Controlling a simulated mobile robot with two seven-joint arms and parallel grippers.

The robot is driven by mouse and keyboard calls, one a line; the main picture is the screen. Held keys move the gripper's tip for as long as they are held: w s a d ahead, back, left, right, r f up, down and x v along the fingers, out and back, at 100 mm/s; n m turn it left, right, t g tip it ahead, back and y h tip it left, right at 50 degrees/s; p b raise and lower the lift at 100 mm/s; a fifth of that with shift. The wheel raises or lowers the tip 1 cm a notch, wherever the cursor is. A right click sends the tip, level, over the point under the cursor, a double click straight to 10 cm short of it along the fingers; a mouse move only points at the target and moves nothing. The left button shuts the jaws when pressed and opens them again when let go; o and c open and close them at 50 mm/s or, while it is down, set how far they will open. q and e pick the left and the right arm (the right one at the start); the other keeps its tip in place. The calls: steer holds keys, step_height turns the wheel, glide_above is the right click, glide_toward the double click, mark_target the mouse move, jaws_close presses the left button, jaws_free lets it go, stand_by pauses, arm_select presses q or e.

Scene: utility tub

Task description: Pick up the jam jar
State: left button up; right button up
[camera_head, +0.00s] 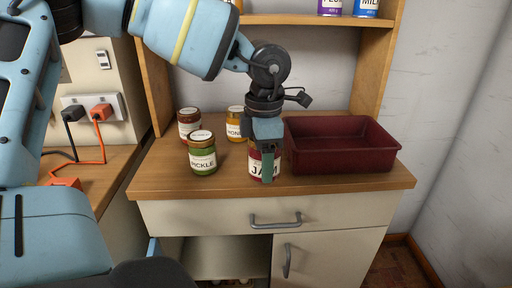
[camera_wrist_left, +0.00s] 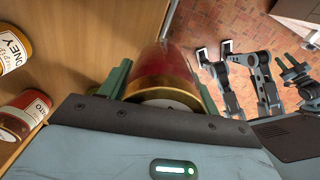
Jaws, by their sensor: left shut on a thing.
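The jam jar (camera_head: 255,166), red with a white "JAM" label, stands upright on the wooden counter left of the dark red tub. My left gripper (camera_head: 268,168) comes down over it from above and is shut on it, with one finger in front of the label. In the left wrist view the jar (camera_wrist_left: 163,70) sits between the two green fingers of my gripper (camera_wrist_left: 160,80), and its lower end is hard to make out. I cannot clearly tell whether the jar touches the counter. My right gripper is not seen in the head view.
The dark red tub (camera_head: 340,165) stands just right of the jam jar. A green pickle jar (camera_head: 203,160), a dark red jar (camera_head: 188,130) and a honey jar (camera_head: 235,130) stand to its left. Tins sit on the shelf (camera_head: 300,19) above. The counter's front edge is close.

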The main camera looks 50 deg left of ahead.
arm_select(q)
steer(key=s+d, duration=0.1)
steer(key=d, duration=0.2)
steer(key=s+d, duration=0.1)
steer(key=d, duration=0.1)
steer(key=shift+s+d+r, duration=0.15)
steer(key=shift+s+r, duration=0.15)
steer(key=shift+s, duration=0.05)
